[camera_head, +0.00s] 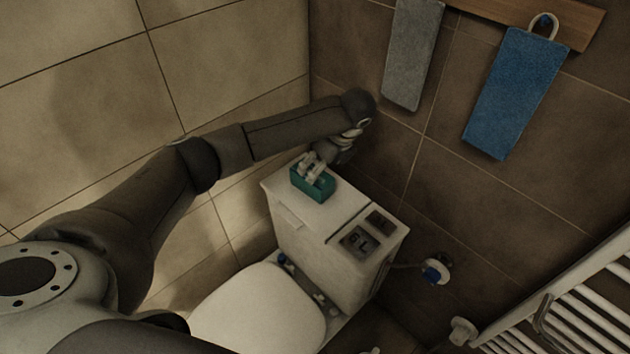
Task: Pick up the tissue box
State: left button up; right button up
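The tissue box (316,188) is a small teal box on the back left part of the toilet tank's top. My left arm reaches in from the left, and its gripper (312,168) points down at the top of the box. The pale fingers overlap the box's upper side, where any tissue is hard to tell from them. I cannot tell whether the fingers touch the box or how far apart they are. My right gripper is not in view.
The white toilet tank (290,240) stands in the corner, with a dark flush panel (358,240) on top. The closed toilet lid (258,315) is in front. Grey (412,55) and blue (507,95) towels hang above right. A white radiator (580,300) is at lower right.

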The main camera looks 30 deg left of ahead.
pick_arm(q)
jog(key=x, duration=0.3)
jog(key=shift+s+a+r, duration=0.1)
jog(key=shift+s+a, duration=0.05)
jog(key=shift+d+p+x, duration=0.2)
jog(key=shift+p+x, duration=0.4)
jog(key=shift+x, duration=2.05)
jog(key=shift+f, duration=0.25)
jog(key=c, duration=1.1)
jog(key=shift+c, duration=0.2)
jog(key=shift+w+r, duration=0.15)
jog(key=shift+w, duration=0.1)
